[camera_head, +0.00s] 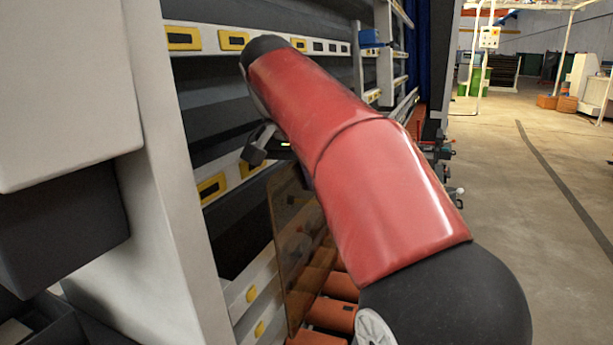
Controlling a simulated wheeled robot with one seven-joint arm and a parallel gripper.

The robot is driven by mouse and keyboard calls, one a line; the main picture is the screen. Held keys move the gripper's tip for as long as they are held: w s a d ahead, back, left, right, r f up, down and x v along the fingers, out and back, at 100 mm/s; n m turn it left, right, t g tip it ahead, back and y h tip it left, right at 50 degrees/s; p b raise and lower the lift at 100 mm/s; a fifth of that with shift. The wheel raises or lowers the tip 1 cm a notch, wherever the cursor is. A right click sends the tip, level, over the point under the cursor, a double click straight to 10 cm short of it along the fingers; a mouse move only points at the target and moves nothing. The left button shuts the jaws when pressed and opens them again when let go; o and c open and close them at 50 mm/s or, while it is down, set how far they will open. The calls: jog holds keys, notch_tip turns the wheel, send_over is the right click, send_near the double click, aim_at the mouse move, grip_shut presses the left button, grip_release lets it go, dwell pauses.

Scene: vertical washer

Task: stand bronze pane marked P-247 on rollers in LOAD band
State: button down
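A bronze see-through pane (293,240) stands nearly upright, slightly tilted, in front of the washer's frame. Its right part and top are partly hidden behind my red arm. Orange rollers (330,315) show at its lower edge and through it; I cannot tell whether the pane touches them. No P-247 mark or LOAD lettering is readable. A dark part of my gripper (262,145) shows left of the arm, near the pane's top edge. The fingertips are hidden, so their grip on the pane cannot be told.
The washer's rails with yellow-framed slots (233,40) run behind the pane. A pale machine housing (65,95) fills the left side, close to the pane. Clamps or valves (440,150) stick out beyond my arm. The concrete floor (520,220) at right is open.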

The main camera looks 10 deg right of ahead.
jog(key=shift+f+b, duration=0.4)
jog(key=shift+f, duration=0.05)
dwell(0.5)
jog(key=c, duration=1.6)
grip_release()
jog(key=shift+o, duration=0.2)
jog(key=p+v, duration=0.2)
jog(key=v, duration=0.5)
jog(key=shift+s+a+r+p, duration=0.1)
jog(key=shift+s+r+p, duration=0.05)
jog(key=shift+r+p, duration=0.25)
